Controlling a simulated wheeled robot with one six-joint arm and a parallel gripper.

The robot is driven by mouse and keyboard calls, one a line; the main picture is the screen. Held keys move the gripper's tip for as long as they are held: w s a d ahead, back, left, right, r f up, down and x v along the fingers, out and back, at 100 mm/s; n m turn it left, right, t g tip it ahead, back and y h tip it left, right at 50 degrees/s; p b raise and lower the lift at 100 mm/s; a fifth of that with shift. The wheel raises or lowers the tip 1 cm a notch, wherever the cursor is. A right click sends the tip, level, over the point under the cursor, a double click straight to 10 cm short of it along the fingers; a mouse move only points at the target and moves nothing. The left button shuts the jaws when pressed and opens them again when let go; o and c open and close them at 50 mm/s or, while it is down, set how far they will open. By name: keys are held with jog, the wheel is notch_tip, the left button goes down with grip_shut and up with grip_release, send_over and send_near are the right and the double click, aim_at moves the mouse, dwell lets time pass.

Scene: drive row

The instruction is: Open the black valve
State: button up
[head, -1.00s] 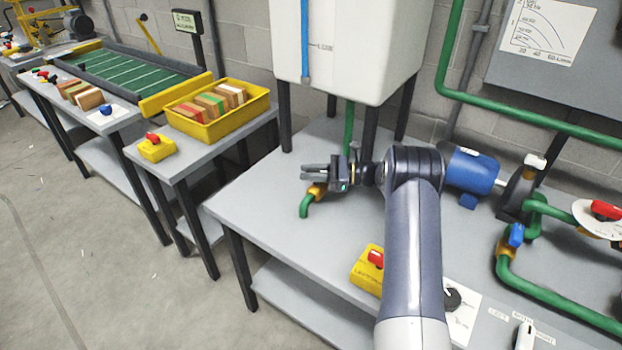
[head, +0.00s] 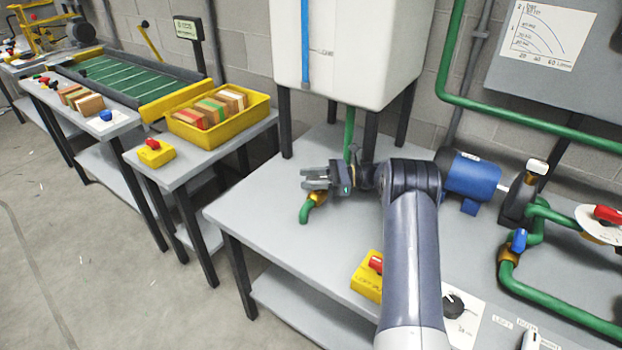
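My gripper (head: 306,179) is over the grey bench below the white tank, pointing left. Its two grey fingers show as separate prongs with a narrow gap, and I see nothing held between them. Just under the fingers is a brass fitting (head: 318,197) on a short green outlet pipe (head: 306,212) that bends down. No black valve handle can be made out there; my gripper covers the area above the fitting. A round black knob (head: 453,304) on a white plate sits at the bench front, partly behind my arm.
A white tank (head: 350,50) stands on black legs behind my gripper. A blue motor (head: 472,175), a blue handle (head: 519,240) and a red handle (head: 607,213) are to the right. A yellow box with a red switch (head: 367,281) is by my arm. The bench's left part is clear.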

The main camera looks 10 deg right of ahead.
aim_at(311, 177)
jog(key=shift+o, duration=0.4)
notch_tip(311, 177, up, 10)
dwell(0.3)
notch_tip(311, 177, down, 10)
jog(key=shift+r, duration=0.2)
jog(key=shift+f, duration=0.25)
jog(key=shift+r+t, duration=0.1)
jog(key=shift+t, duration=0.3)
jog(key=shift+m, duration=0.3)
